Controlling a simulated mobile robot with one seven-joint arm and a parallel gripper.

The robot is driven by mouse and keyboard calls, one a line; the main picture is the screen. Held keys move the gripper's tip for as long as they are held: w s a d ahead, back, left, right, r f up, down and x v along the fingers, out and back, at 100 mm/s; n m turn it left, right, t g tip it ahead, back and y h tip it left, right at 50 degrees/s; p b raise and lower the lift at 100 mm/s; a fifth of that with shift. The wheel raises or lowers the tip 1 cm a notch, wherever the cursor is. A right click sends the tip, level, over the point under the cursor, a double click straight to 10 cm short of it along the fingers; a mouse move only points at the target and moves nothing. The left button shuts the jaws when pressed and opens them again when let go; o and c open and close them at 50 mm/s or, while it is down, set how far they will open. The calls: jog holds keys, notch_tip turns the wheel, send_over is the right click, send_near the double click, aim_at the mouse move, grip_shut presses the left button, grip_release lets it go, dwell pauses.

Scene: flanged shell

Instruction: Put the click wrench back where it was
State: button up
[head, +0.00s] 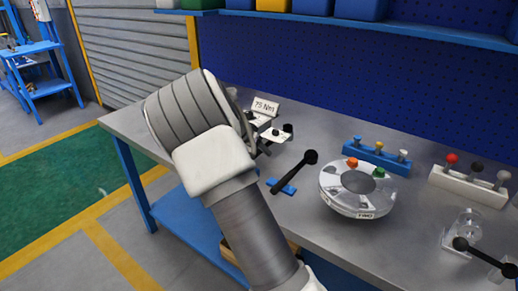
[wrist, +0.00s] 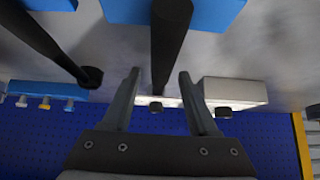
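In the wrist view, a black wrench handle (wrist: 170,45) runs between the two fingers of my gripper (wrist: 159,73). The fingers are apart, with a gap on each side of the handle. This handle lies over a blue block (wrist: 125,10); in the head view my arm hides it. A second black wrench with a round knob (head: 295,172) lies tilted on a small blue rest (head: 285,187); it also shows at the left of the wrist view (wrist: 50,40). I cannot tell from markings which one is the click wrench. A "75 Nm" sign (head: 265,106) stands behind my wrist.
A round metal flanged shell (head: 336,192) with orange and green knobs sits to the right. A blue pegboard (head: 330,90) closes the back.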

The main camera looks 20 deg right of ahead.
jog(key=p+v, duration=0.1)
jog(key=v, duration=1)
jog(key=shift+r+p, duration=0.1)
jog(key=shift+p, duration=0.3)
jog(key=shift+s+a+r, duration=0.15)
jog(key=shift+s+r, duration=0.15)
jog(key=shift+r, duration=0.1)
jog(key=s+a+r+n+y, duration=0.2)
jog(key=s+n, duration=0.1)
jog(key=s, duration=0.8)
jog(key=s+a+r+n+y, duration=0.2)
jog(key=s+n, duration=0.2)
jog(key=s, duration=0.8)
jog(key=s+a+r+n+t+y, duration=0.1)
jog(key=s+a+r+n+y, duration=0.1)
jog(key=s, duration=0.9)
jog(key=shift+s+a+r+n+y, duration=0.35)
jog(key=shift+r+n, duration=0.2)
jog(key=shift+n, duration=0.65)
jog(key=shift+w, duration=0.1)
notch_tip(320, 180, up, 13)
jog(key=p, duration=1.2)
jog(key=shift+f+p, duration=0.2)
jog(key=shift+p, duration=0.15)
